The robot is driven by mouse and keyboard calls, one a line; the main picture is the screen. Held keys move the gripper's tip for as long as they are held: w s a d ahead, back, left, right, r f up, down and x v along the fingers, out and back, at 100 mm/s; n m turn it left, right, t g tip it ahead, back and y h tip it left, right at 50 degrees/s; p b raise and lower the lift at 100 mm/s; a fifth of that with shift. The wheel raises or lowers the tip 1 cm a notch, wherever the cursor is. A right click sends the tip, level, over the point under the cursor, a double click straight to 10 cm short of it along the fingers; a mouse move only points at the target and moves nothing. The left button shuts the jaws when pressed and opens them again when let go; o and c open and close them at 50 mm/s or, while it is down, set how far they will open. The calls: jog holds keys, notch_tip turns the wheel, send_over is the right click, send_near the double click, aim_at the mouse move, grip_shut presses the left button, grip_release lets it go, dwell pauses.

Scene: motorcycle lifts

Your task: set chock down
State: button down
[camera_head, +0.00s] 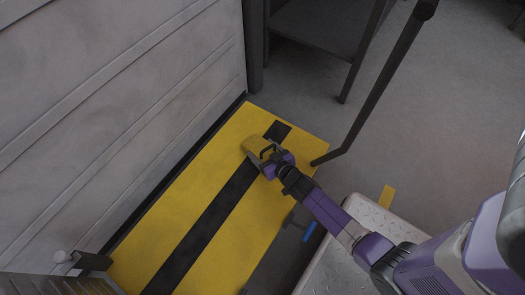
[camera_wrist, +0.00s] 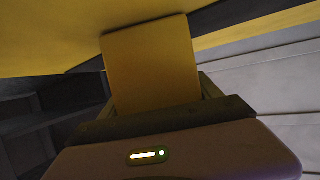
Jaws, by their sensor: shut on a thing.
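The chock (camera_head: 256,148) is a yellow block over the far end of the yellow platform (camera_head: 190,190), near the black stripe. My gripper (camera_head: 268,154) is shut on it, with the arm reaching in from the lower right. In the wrist view the chock (camera_wrist: 150,62) stands up from the jaws as a plain yellow face, with my gripper (camera_wrist: 160,108) below it. I cannot tell whether the chock touches the platform or hangs just above it.
A grey panelled wall (camera_head: 120,100) runs along the platform's left side. A dark bent rail (camera_head: 375,95) stands just right of the platform's far corner. A dark metal table (camera_head: 320,25) is behind. A patterned metal plate (camera_head: 385,215) lies at the lower right.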

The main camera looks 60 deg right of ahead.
jog(key=shift+f, duration=0.1)
jog(key=shift+c, duration=0.7)
grip_release()
